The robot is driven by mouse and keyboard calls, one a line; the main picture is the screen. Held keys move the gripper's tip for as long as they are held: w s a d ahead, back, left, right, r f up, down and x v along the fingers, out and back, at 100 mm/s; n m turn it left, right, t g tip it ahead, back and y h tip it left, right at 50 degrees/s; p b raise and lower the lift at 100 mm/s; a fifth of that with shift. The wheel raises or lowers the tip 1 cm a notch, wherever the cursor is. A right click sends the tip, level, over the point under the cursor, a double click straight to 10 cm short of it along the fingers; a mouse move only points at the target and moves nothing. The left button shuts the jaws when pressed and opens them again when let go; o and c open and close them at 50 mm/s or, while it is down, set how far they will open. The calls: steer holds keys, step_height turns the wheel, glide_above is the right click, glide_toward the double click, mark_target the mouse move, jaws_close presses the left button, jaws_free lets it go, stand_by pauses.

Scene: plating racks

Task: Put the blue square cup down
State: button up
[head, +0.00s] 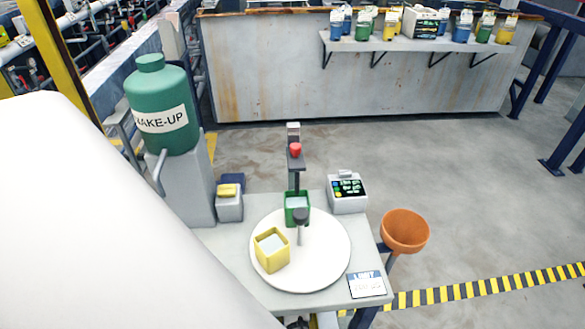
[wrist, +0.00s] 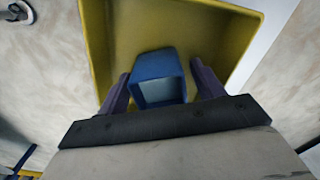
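In the wrist view the blue square cup (wrist: 158,75) sits between the two dark purple fingers of my gripper (wrist: 160,85). A large yellow square-sided container (wrist: 105,50) lies right behind the cup. Whether the cup's base touches it I cannot tell. My gripper and the blue cup do not show in the head view.
In the head view a round white plate (head: 325,270) on a grey table carries a yellow square cup (head: 272,262) and a green one (head: 290,216). An orange funnel (head: 405,231) stands at the right. A green MAKE-UP tank (head: 160,90) stands left. A shelf (head: 400,44) with several cups is at the back.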

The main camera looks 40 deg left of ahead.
step_height(320, 180, up, 12)
steer(key=shift+r, duration=0.25)
stand_by(0.5)
stand_by(0.5)
